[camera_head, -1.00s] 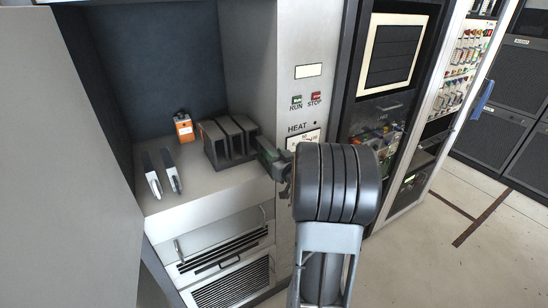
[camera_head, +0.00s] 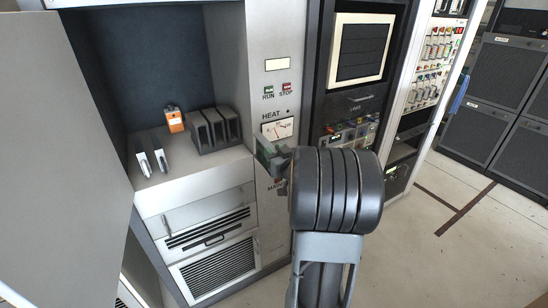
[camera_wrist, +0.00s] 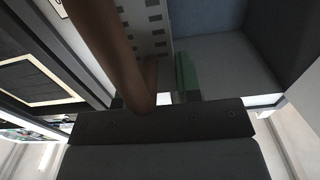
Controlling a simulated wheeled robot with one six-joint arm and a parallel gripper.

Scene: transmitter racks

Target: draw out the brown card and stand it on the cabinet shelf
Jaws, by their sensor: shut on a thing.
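My gripper (camera_head: 277,157) is in front of the cabinet's front panel, just below the HEAT meter. In the wrist view a long brown piece (camera_wrist: 118,60), which I take for the brown card, runs up from my gripper (camera_wrist: 160,105); the jaws are shut on it. The brown piece cannot be made out in the head view. A narrow green piece (camera_wrist: 187,76) stands beside it; it also shows at the gripper in the head view (camera_head: 264,149). The cabinet shelf (camera_head: 185,171) lies to the left, inside the open bay.
On the shelf stand a dark slotted rack (camera_head: 214,130), an orange box (camera_head: 174,120) and two slim pale-and-dark uprights (camera_head: 152,158). The shelf's front strip is bare. A grey door or panel (camera_head: 60,170) flanks the bay at left. Open floor (camera_head: 450,235) lies to the right.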

